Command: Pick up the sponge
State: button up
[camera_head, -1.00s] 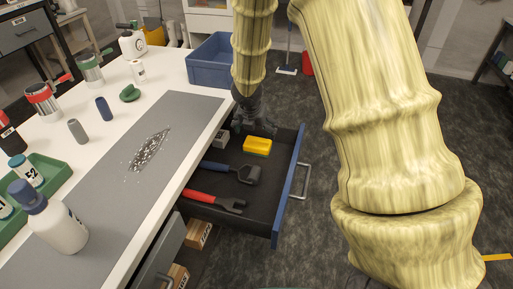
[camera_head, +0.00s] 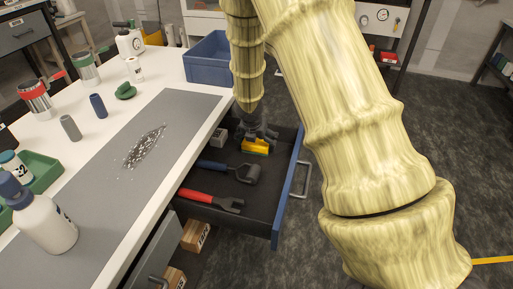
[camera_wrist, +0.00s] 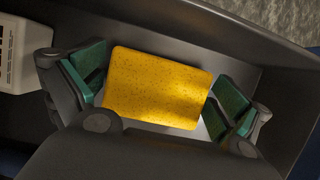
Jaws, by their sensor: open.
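The sponge (camera_head: 255,147) is a yellow block in the open drawer, near its far end. In the wrist view the sponge (camera_wrist: 158,88) fills the middle, with dark specks on its top. My gripper (camera_head: 258,138) is over it, pointing down into the drawer. In the wrist view my gripper (camera_wrist: 162,92) is open, with one green-padded finger at each short end of the sponge. The left pad is close to the sponge or touching it; I cannot tell which. A small gap shows at the right pad.
The drawer (camera_head: 284,200) also holds a blue-handled tool (camera_head: 230,170), a red-handled tool (camera_head: 210,200) and a small grey box (camera_head: 218,137). Its walls stand close around my gripper. A white bench (camera_head: 170,185) with bottles runs along the left. A blue bin (camera_head: 207,60) stands at the back.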

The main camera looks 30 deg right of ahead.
jog(key=c, duration=0.7)
jog(key=shift+r, duration=0.1)
notch_tip(320, 180, up, 10)
jog(key=p, duration=0.4)
